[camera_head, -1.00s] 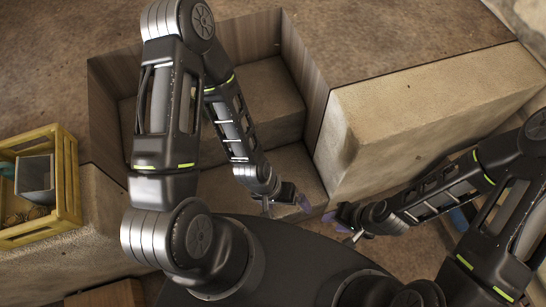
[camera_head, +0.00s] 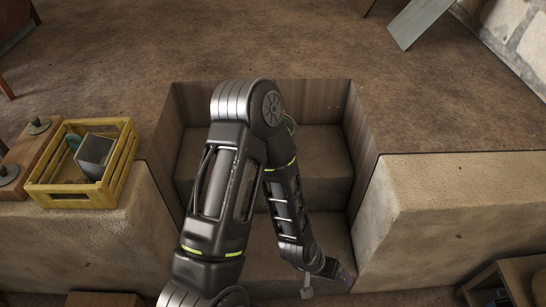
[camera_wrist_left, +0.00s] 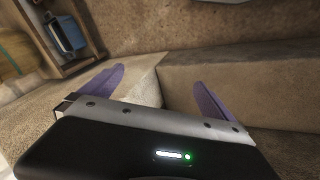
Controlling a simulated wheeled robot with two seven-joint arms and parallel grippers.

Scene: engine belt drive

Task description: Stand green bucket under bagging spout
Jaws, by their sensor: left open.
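I cannot make out a bagging spout in either view. My left gripper (camera_head: 328,278) is low over the steps in the head view. In the left wrist view my left gripper (camera_wrist_left: 160,88) has its two purple fingers wide apart with nothing between them. My right gripper is out of view.
A recessed stairwell with steps (camera_head: 325,160) lies ahead, between pale blocks (camera_head: 460,205). A yellow crate (camera_head: 122,165) holding a grey box (camera_head: 95,153) stands at left. A wooden stand is at lower right (camera_head: 520,275). The wrist view shows a blue container (camera_wrist_left: 68,36) at upper left.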

